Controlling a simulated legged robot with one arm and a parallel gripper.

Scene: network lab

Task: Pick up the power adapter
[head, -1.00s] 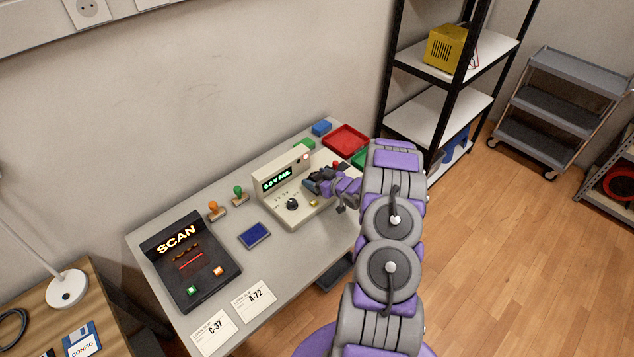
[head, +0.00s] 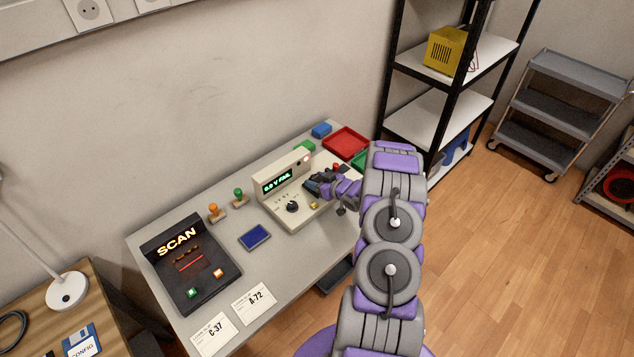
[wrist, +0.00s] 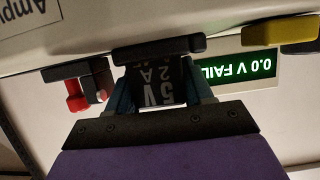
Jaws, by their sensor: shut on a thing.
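The power adapter (wrist: 155,88) is a dark block with white "5V 2A" lettering, seen in the wrist view between the two fingers of my gripper (wrist: 160,98). My gripper is shut on it. In the head view my gripper (head: 318,187) is at the right part of the beige tester (head: 285,190), and the adapter is too small and covered there to make out. The tester's green display reads "0.0 V FAIL" (wrist: 235,68). I cannot tell whether the adapter touches the tester.
A dark SCAN unit (head: 187,262), a blue pad (head: 254,237) and two stamps (head: 239,197) stand on the grey table. A red tray (head: 346,141) and a blue block (head: 321,130) are at its far end. A black-framed shelf (head: 438,112) stands behind.

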